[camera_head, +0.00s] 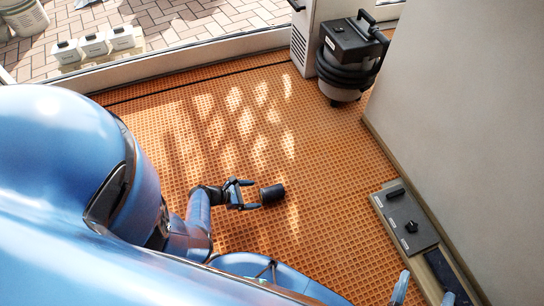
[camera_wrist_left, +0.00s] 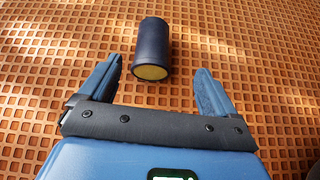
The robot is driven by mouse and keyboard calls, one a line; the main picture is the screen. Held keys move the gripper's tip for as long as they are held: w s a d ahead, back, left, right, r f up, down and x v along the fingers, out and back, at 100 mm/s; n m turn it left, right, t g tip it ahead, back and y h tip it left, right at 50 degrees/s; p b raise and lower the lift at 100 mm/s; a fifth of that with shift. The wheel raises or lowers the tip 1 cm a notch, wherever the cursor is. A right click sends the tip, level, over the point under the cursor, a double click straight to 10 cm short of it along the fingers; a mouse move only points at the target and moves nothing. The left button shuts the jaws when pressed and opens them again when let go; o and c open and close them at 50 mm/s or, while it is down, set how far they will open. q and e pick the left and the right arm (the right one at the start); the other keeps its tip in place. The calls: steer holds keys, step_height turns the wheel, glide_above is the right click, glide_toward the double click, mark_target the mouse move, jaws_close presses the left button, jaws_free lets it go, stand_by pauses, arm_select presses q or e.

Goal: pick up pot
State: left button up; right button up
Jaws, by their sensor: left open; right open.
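The pot (camera_head: 272,195) is a small dark cylinder on the orange grid floor; I cannot tell whether it stands or lies. In the left wrist view the pot (camera_wrist_left: 152,40) shows a yellowish end face towards me. My left gripper (camera_head: 254,195) is open, with its fingers pointing at the pot. In the left wrist view the jaws of my left gripper (camera_wrist_left: 158,66) are spread wide, and the pot's near end lies between the tips, apart from both fingers. My right gripper (camera_head: 425,290) shows at the bottom right edge, open and empty, far from the pot.
A black and grey machine (camera_head: 350,58) stands at the back right. A grey panel (camera_head: 405,218) with black handles lies along the beige wall (camera_head: 460,110). White containers (camera_head: 95,45) stand on the paving beyond the sill. The floor (camera_head: 330,200) around the pot is clear.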

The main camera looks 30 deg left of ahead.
mark_target(264, 192)
arm_select(q)
steer(key=shift+w+a+f+n+t+b, duration=0.3)
steer(key=shift+a+f+n+b, duration=0.15)
steer(key=shift+f+b, duration=0.2)
steer(key=shift+w+d+f+h+b, duration=0.1)
steer(key=shift+w+f+h+b, duration=0.15)
steer(key=shift+h+b, duration=0.05)
steer(key=b+x, duration=0.2)
steer(key=x, duration=0.2)
steer(key=shift+w+d+f, duration=0.15)
steer(key=shift+w+d, duration=0.1)
steer(key=shift+w+d+f+b, duration=0.3)
steer(key=shift+w+f+b, duration=0.1)
steer(key=shift+b, duration=0.3)
steer(key=b+x, duration=0.2)
steer(key=shift+w+d+f, duration=0.2)
steer(key=shift+w+f, duration=0.05)
steer(key=shift+f, duration=0.1)
steer(key=shift+w+d+f+b, duration=0.15)
steer(key=shift+w+d+b, duration=0.15)
steer(key=shift+w+b, duration=0.1)
arm_select(e)
steer(key=shift+t, duration=0.5)
steer(key=f, duration=0.3)
steer(key=w+f, duration=0.1)
steer(key=f, duration=0.1)
steer(key=shift+f, duration=0.3)
